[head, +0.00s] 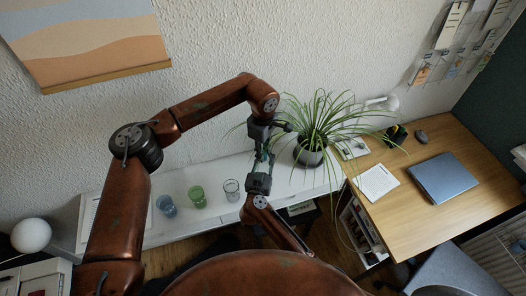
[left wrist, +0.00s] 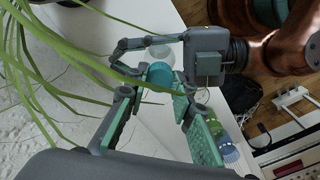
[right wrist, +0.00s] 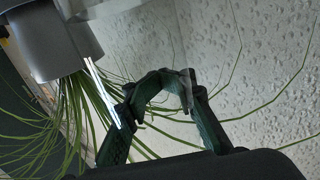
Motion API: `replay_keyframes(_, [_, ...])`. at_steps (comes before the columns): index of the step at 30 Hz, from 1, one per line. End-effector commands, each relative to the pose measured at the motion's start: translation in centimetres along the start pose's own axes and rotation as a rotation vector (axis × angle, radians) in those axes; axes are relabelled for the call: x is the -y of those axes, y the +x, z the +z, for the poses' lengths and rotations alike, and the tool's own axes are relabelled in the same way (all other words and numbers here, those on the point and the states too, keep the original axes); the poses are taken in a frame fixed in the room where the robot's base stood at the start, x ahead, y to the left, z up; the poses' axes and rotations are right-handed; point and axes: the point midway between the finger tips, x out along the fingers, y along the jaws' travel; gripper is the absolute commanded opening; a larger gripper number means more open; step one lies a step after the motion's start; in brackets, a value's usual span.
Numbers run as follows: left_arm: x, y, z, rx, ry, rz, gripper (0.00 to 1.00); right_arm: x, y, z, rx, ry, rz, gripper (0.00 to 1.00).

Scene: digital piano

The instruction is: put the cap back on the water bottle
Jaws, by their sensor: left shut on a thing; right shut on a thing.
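My left gripper (head: 263,149) reaches down above the white shelf, close to my right gripper (head: 261,166), which comes up from below. In the left wrist view, a teal piece, seemingly the cap (left wrist: 158,77), lies between my left fingertips. A translucent rounded body, seemingly the water bottle (left wrist: 162,52), shows just beyond it, between the fingers of my right gripper (left wrist: 150,60). The cap and bottle are in line and very near each other; I cannot tell whether they touch.
A potted plant (head: 310,156) stands close to the right of the grippers, with leaves crossing the left wrist view. A blue glass (head: 166,205), a green glass (head: 197,196) and a clear glass (head: 231,190) stand on the white shelf (head: 180,175). A wooden desk (head: 440,210) is at right.

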Motion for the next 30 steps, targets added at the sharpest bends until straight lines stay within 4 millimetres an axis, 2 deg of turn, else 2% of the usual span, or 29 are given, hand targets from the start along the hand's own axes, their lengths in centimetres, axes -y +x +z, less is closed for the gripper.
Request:
replay_keyframes(21, [0.09, -0.03, -0.23, -0.001, 1.47, 0.001, 0.15, -0.08, 0.01, 0.09, 0.001, 0.0, 0.001, 0.0])
replay_keyframes(25, [0.07, -0.04, -0.26, -0.002, 1.669, 0.001, 0.15, -0.09, 0.01, 0.09, 0.001, 0.0, 0.002, 0.0])
replay_keyframes(30, [0.05, -0.04, -0.28, -0.002, 1.787, 0.001, 0.15, -0.09, 0.01, 0.1, 0.002, -0.001, 0.001, 0.0])
